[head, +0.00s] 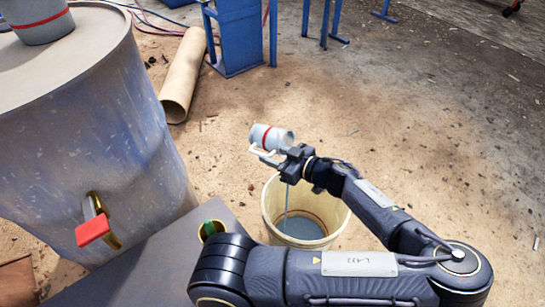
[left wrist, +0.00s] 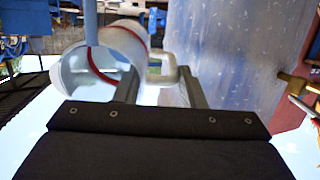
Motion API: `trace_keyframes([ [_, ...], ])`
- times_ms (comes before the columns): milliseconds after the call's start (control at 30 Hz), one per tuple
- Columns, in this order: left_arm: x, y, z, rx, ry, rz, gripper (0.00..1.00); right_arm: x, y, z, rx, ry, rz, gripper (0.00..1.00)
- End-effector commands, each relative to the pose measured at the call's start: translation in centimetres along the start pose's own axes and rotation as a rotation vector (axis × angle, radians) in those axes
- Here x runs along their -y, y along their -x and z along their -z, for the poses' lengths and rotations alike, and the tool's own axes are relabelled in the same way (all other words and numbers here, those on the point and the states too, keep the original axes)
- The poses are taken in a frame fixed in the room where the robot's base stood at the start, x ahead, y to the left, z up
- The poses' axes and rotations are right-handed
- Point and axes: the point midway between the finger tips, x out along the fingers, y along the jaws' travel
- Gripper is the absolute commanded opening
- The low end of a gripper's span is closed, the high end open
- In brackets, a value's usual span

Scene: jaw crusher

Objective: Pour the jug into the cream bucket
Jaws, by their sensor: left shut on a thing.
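The white jug (head: 273,138) with a red band lies tipped on its side, mouth to the right, above the cream bucket (head: 318,197). My left gripper (head: 286,163) is shut on the jug's handle. A thin stream of liquid (head: 286,203) falls from the jug into the bucket. Grey-blue liquid (head: 303,229) covers the bucket's bottom. In the left wrist view the jug (left wrist: 127,42) shows its open mouth, with the stream (left wrist: 90,22) leaving it. The handle (left wrist: 168,73) sits between the fingers there. My right gripper is not seen.
A large blue-grey drum (head: 95,130) with a red-handled tap (head: 95,230) stands at left, with a grey pail (head: 40,22) on top. A grey surface (head: 150,265) lies in front. A cardboard tube (head: 184,75) and blue stand (head: 238,35) are behind. Ground at right is clear.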

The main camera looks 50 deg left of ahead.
Motion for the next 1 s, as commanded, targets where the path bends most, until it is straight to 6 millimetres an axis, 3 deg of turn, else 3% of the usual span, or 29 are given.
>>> trace_keyframes([
  [1000, 0.0, 0.5, -3.0, -0.300, -0.008, -0.002, 0.00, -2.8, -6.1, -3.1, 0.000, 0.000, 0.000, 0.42],
])
